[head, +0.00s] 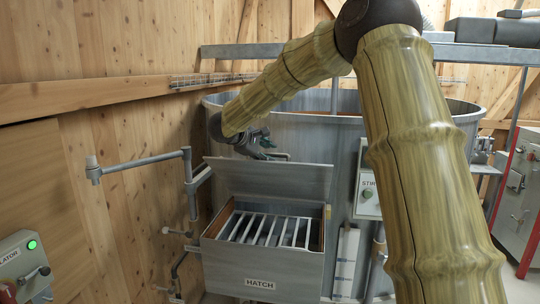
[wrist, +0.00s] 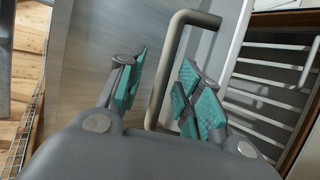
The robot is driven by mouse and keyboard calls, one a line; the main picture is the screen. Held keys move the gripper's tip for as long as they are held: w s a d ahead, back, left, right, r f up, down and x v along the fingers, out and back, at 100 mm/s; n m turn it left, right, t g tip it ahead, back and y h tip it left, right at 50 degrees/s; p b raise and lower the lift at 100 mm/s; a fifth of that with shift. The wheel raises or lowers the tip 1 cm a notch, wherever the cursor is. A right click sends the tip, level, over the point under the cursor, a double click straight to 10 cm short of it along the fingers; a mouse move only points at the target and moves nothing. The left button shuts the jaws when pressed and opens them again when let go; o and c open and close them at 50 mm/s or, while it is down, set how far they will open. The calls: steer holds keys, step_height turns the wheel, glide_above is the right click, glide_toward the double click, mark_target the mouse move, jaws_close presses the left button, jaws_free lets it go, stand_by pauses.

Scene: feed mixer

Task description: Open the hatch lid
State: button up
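The hatch lid (head: 262,180) is a flat grey panel. It stands raised, nearly upright, at the back of the box labelled HATCH (head: 262,264), and the box's opening is uncovered. In the wrist view the lid's grey face (wrist: 95,45) fills the left and middle. A bent grey bar handle (wrist: 168,65) runs between my fingers. My gripper (head: 268,147) is at the lid's top edge in the head view. In the wrist view my gripper (wrist: 165,82) has its teal-padded fingers apart, with visible gaps on both sides of the handle. Whether the handle lies fully between the pads is unclear.
A barred grate (head: 268,229) lies inside the box. A large round grey tank (head: 310,135) stands behind. A pipe arm (head: 140,163) projects at the left before the wooden wall. A STIR control box (head: 368,190) is to the right, and a control panel (head: 22,262) at lower left.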

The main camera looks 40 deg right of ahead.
steer(key=v, duration=0.9)
steer(key=shift+a, duration=0.1)
